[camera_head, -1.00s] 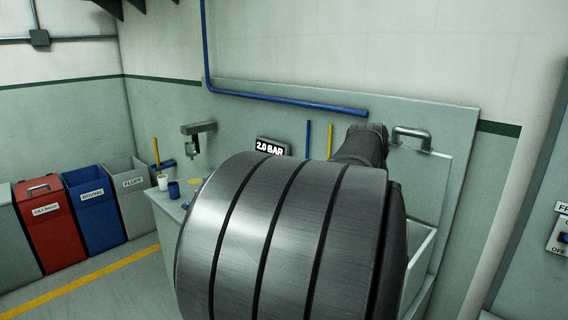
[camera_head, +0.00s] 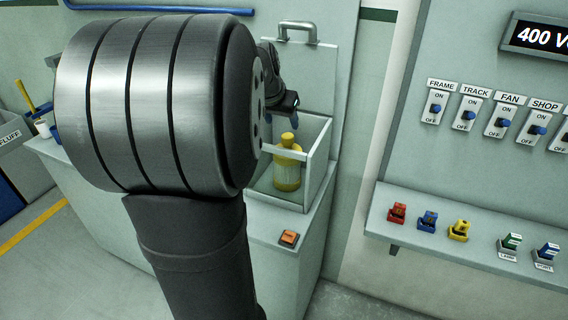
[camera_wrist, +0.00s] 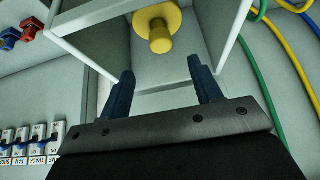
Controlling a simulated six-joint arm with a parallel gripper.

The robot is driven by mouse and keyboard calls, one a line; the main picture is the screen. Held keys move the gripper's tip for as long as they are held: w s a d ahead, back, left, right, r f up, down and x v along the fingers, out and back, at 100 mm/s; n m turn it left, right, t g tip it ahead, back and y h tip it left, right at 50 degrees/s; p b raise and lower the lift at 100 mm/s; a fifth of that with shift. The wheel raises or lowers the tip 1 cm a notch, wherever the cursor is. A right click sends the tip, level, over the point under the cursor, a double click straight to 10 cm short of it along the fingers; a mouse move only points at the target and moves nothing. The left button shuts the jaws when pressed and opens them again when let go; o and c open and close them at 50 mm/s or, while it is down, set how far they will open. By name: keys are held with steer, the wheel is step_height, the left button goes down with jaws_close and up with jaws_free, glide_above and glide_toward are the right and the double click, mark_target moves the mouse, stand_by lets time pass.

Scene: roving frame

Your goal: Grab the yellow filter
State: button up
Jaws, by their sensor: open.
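The yellow filter (camera_head: 288,170), a rounded canister with a narrower top knob, stands upright in an open-fronted pale grey box with a glass-like rim. In the wrist view the filter (camera_wrist: 158,28) shows from its knob end, beyond my fingertips. My gripper (camera_wrist: 162,74) is open, its two dark blue fingers apart with nothing between them. In the head view my gripper (camera_head: 287,104) is small and partly hidden behind my arm, just above the filter and apart from it.
The pale box (camera_head: 318,150) has walls around the filter. An orange button (camera_head: 289,237) sits on the counter in front. A shelf (camera_head: 480,245) at right holds red, blue, yellow and green small parts below labelled switches. Green, yellow and blue hoses (camera_wrist: 285,50) hang at right in the wrist view.

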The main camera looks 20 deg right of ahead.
mark_target(287, 135)
steer(key=x, duration=1)
steer(key=shift+w+d+f, duration=0.1)
steer(key=shift+w+f, duration=0.05)
steer(key=shift+w, duration=0.1)
jaws_close()
